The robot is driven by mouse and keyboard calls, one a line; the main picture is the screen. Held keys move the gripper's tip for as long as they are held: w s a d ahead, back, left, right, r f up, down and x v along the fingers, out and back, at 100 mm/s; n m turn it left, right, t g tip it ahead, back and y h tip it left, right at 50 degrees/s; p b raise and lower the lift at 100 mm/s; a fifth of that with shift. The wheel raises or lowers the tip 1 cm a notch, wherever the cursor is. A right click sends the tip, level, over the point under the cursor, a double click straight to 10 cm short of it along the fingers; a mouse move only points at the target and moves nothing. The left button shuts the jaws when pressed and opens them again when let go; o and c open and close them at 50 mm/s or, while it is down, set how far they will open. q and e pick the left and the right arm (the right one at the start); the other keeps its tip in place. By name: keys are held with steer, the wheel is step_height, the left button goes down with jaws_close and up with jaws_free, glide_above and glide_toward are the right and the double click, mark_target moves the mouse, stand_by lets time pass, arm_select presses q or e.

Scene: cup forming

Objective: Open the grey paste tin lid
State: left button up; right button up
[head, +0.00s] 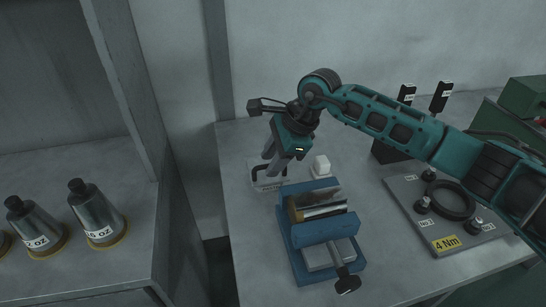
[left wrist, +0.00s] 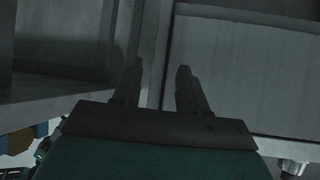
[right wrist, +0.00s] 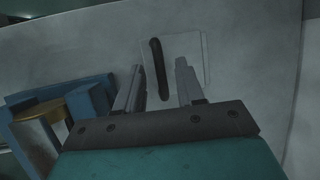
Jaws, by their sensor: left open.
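My right gripper (head: 268,166) hangs over the far left part of the bench, above a pale flat square (head: 270,187) with a printed label. In the right wrist view the right gripper (right wrist: 158,85) is open. A dark rounded bar (right wrist: 158,68) on the pale square (right wrist: 187,50) shows between and beyond its fingertips, and I see no contact. I cannot make out a grey paste tin or its lid for sure; the fingers hide part of the square in the head view. My left gripper (left wrist: 160,75) is open and empty, facing grey panels; it is outside the head view.
A blue vise (head: 315,230) holding a metal and brass cylinder stands close to the right gripper. A small white block (head: 321,166) is behind it. A grey torque plate (head: 445,212) lies right. Metal weights (head: 97,218) stand on the left bench, across a gap.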

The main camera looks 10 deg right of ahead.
jaws_close()
stand_by(1.3)
